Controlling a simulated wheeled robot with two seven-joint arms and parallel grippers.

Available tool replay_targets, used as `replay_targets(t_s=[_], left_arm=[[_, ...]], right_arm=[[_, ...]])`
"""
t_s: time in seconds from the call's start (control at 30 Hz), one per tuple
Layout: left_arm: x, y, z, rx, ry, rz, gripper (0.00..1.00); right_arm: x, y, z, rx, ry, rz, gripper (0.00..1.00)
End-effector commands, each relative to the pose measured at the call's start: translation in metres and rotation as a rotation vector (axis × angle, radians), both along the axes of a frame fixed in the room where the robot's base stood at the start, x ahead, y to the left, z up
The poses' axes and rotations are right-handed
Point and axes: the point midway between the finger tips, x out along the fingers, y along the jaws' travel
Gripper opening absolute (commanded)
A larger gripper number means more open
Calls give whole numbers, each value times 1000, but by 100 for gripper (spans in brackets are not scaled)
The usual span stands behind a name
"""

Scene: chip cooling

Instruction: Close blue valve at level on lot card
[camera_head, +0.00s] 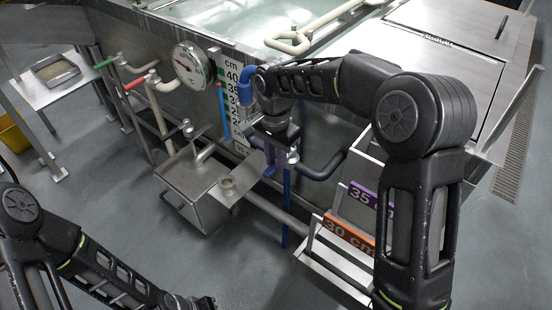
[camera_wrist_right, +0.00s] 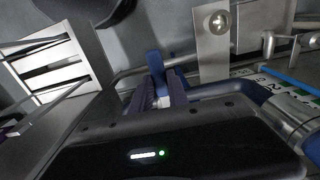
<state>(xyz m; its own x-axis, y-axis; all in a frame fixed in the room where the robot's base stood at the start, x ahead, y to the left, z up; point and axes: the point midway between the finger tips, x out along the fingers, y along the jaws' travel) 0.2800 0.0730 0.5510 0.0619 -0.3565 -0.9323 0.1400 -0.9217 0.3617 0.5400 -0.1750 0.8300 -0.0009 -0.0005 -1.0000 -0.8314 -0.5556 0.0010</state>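The blue valve's handle (camera_head: 285,210) hangs down by the tank's front, below my right gripper (camera_head: 275,162). In the right wrist view the blue handle (camera_wrist_right: 154,62) sits between the two purple fingers of my right gripper (camera_wrist_right: 162,90), which look closed in on it. The level scale (camera_head: 229,100), with cm numbers and a blue sight tube, stands just left of that gripper. Lot cards reading 35 cm, purple (camera_head: 361,196), and 30 cm, orange (camera_head: 348,234), stand on a rack. My left arm shows at lower left; its fingertips are outside the frame.
A round dial gauge (camera_head: 190,65) is on the tank wall. Green (camera_head: 106,62) and red (camera_head: 135,82) valve handles are to its left. A metal box (camera_head: 190,195) stands below the scale. The tank (camera_head: 225,40) holds clear liquid. Floor at left front is open.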

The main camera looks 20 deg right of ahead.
Motion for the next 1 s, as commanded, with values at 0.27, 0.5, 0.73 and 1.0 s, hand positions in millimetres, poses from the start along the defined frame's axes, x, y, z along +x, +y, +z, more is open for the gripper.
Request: replay_targets(t_s=[0.27,0.5,0.73,1.0], left_arm=[[0,0,0,0,0,0,0],[0,0,0,0,0,0,0],[0,0,0,0,0,0,0],[0,0,1,0,0,0,0]], right_arm=[[1,0,1,1,-3,0,42],[0,0,1,1,-2,1,42],[1,0,18,1,-5,1,42],[2,1,63,2,-7,0,42]])
